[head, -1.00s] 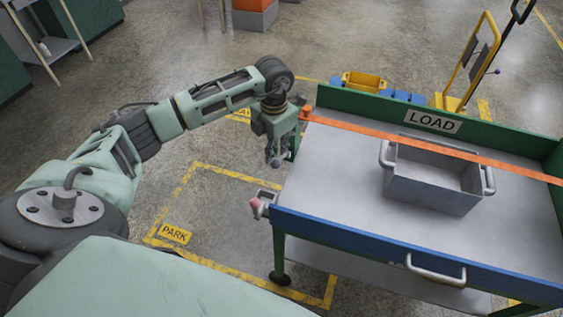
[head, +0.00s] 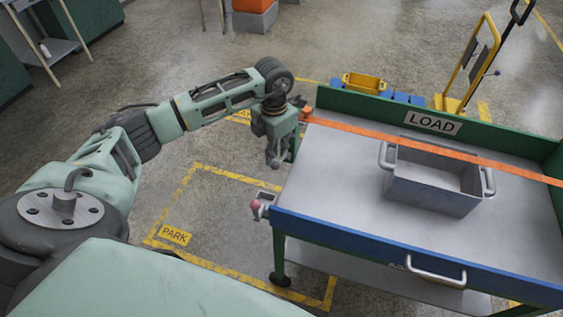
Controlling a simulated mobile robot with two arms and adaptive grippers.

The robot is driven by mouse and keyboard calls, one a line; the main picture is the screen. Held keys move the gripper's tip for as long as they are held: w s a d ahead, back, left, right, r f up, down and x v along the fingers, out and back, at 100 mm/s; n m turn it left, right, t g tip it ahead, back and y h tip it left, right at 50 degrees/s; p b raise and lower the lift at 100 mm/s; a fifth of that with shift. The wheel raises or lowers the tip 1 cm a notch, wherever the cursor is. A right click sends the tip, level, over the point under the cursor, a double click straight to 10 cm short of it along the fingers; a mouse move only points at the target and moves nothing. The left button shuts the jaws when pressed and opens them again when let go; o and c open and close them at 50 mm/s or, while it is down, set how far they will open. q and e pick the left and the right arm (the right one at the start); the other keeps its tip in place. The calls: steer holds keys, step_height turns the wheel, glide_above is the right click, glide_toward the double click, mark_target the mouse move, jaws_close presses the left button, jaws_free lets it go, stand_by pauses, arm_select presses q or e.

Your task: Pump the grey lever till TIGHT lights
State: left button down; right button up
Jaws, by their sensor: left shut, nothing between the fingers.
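An orange strap (head: 430,148) runs across the grey cart top (head: 335,170) from an orange end (head: 306,112) at the left edge. At the cart's front left corner is a small grey fitting with a pinkish knob (head: 256,207); I cannot tell whether it is the grey lever. My left gripper (head: 274,161) points down just off the cart's left side, above the floor, beyond that fitting and apart from it. It is shut and empty. No lit TIGHT sign can be made out. My right gripper is not in view.
A grey metal bin (head: 435,195) with two handles stands on the cart under the strap. The cart has a LOAD sign (head: 433,121) and a front handle (head: 436,277). A yellow-marked PARK floor area (head: 174,234) is clear. A yellow trolley (head: 470,65) stands behind.

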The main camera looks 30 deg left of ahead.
mark_target(274, 168)
arm_select(q)
steer(key=c, duration=2.5)
jaws_free()
steer(key=shift+o, duration=1.1)
steer(key=shift+f, duration=0.2)
steer(key=shift+f+b, duration=0.9)
steer(key=shift+s+d+f+b, duration=0.1)
steer(key=shift+s+f+b, duration=0.3)
steer(key=shift+f, duration=0.3)
steer(key=shift+s+d+f+b, duration=0.1)
steer(key=shift+s+f+b, duration=0.3)
steer(key=shift+f, duration=0.4)
